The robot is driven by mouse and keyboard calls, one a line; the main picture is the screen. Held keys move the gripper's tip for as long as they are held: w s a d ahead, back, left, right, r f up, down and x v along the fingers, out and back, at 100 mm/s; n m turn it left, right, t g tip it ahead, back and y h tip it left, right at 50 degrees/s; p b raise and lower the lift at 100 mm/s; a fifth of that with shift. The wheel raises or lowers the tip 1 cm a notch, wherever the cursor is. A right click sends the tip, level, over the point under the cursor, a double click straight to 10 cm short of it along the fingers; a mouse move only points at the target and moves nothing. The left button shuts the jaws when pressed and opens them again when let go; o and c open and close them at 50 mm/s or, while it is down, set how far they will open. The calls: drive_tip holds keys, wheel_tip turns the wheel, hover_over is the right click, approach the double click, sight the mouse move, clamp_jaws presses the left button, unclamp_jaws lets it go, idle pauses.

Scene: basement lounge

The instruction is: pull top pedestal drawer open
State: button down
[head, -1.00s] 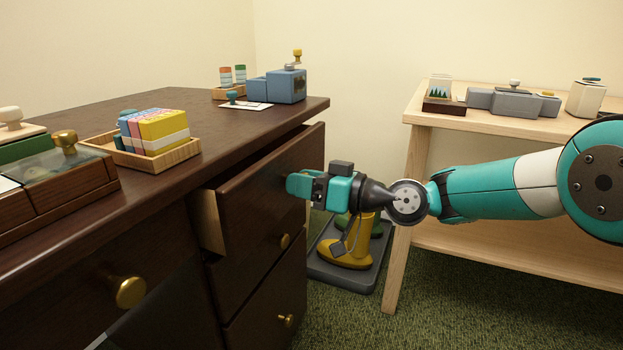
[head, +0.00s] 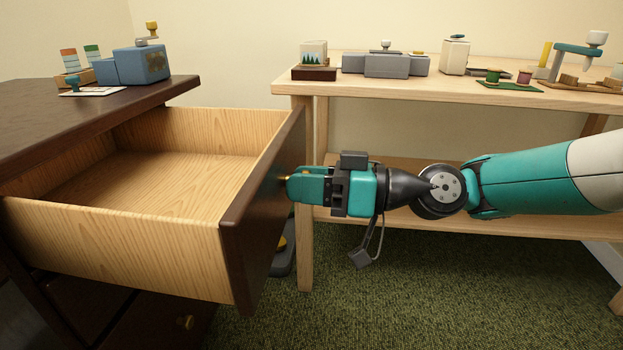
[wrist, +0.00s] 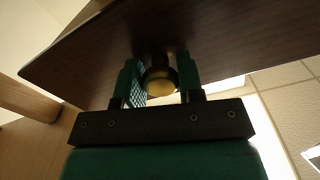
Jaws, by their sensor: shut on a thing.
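The top pedestal drawer (head: 170,245) stands far out of the dark brown desk (head: 60,125) in the head view, its pale wooden inside bare in view. Its dark front panel (head: 262,220) faces right, and the panel also fills the upper part of the wrist view (wrist: 100,58). My gripper (head: 290,185) is at the outer face of that panel, shut on the drawer's brass knob (wrist: 160,82). In the wrist view the knob sits between the two green fingers. The fingers hide most of the knob in the head view.
A lower drawer with a brass knob (head: 186,322) is below. A pale wooden table (head: 440,88) with several small items stands behind my arm, its leg (head: 305,245) close to the drawer front. Green carpet (head: 400,300) lies open in front.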

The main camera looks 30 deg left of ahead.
drive_tip(key=shift+d, duration=0.15)
drive_tip(key=c, duration=0.7)
unclamp_jaws()
drive_tip(key=shift+c, duration=0.2)
drive_tip(key=shift+d, duration=0.1)
